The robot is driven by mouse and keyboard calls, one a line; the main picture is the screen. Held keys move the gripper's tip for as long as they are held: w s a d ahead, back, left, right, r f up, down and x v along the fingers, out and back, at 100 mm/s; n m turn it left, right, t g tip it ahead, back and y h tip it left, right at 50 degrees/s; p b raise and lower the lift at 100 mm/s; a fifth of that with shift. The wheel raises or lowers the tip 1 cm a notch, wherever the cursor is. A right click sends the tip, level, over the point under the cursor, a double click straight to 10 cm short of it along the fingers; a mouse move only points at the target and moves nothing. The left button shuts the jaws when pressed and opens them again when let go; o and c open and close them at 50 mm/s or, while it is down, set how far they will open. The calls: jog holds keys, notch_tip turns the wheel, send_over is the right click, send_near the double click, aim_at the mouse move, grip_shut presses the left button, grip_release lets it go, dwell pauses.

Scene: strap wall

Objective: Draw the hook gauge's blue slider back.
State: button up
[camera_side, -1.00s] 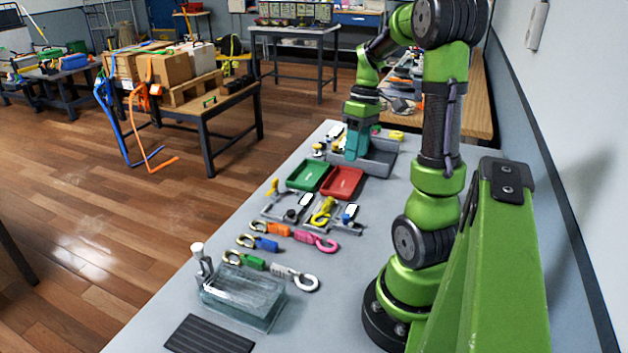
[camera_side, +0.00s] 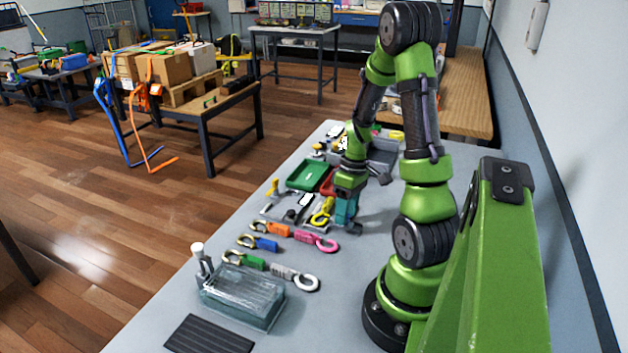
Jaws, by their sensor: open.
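My gripper (camera_side: 345,222) points down over the right end of the grey gauge fixtures, right of the yellow hook (camera_side: 321,212). Its teal body covers the spot where a small blue piece with a white top showed earlier, so the blue slider is hidden now. The jaws are open, but the fingertips are too small to tell whether they are around the slider or touching it. A dark and white piece (camera_side: 304,202) sits on the fixture left of the yellow hook.
A green tray (camera_side: 306,175) and a partly hidden red tray (camera_side: 326,187) lie behind. Orange (camera_side: 277,229), blue (camera_side: 265,244), pink (camera_side: 318,241), green (camera_side: 250,262) and white (camera_side: 297,277) hooks lie in front. A clear box (camera_side: 243,295) stands nearer the camera.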

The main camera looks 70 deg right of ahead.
jog(key=shift+f, duration=0.1)
jog(key=shift+c, duration=0.5)
grip_shut()
jog(key=shift+s, duration=0.9)
jog(key=shift+o, duration=0.5)
grip_release()
jog(key=v, duration=1.7)
